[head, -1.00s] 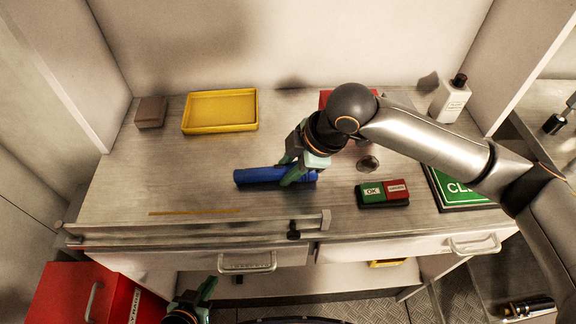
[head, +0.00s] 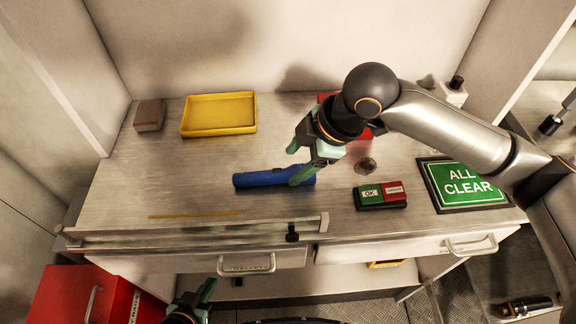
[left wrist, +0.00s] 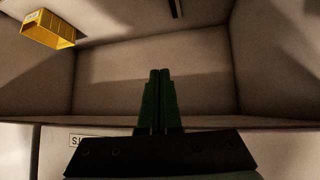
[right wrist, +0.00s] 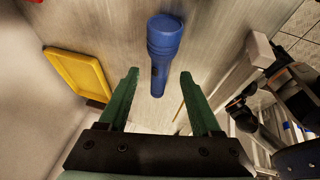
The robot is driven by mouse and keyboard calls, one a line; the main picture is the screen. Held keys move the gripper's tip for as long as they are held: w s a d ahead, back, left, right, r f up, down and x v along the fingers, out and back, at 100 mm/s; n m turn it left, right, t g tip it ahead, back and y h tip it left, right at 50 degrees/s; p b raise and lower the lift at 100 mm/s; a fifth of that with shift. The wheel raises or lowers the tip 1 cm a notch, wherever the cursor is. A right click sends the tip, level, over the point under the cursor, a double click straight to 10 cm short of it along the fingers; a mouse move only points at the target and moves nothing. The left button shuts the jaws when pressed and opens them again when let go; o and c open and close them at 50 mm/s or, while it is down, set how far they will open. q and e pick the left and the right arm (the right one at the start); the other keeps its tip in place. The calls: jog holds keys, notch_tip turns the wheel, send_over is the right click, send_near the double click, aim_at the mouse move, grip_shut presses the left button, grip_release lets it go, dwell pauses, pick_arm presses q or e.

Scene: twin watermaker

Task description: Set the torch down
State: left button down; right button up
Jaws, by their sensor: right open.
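The blue torch (head: 262,178) lies on its side on the grey worktop, left of the middle. My right gripper (head: 296,164) is open just above the torch's right end, with nothing between its fingers. In the right wrist view the torch (right wrist: 162,50) lies beyond the two spread fingertips (right wrist: 158,74), apart from them. My left gripper (head: 205,296) is low in front of the worktop, away from the torch. In the left wrist view its fingers (left wrist: 160,75) are together and empty.
A yellow tray (head: 220,132) and a brown block (head: 150,114) stand at the back left. An OK/red button box (head: 382,194) and a green ALL CLEAR sign (head: 463,186) lie to the right. A thin yellow strip (head: 193,215) lies near the front rail. The worktop left of the torch is clear.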

jog(key=v, duration=0.7)
jog(key=shift+p, duration=0.3)
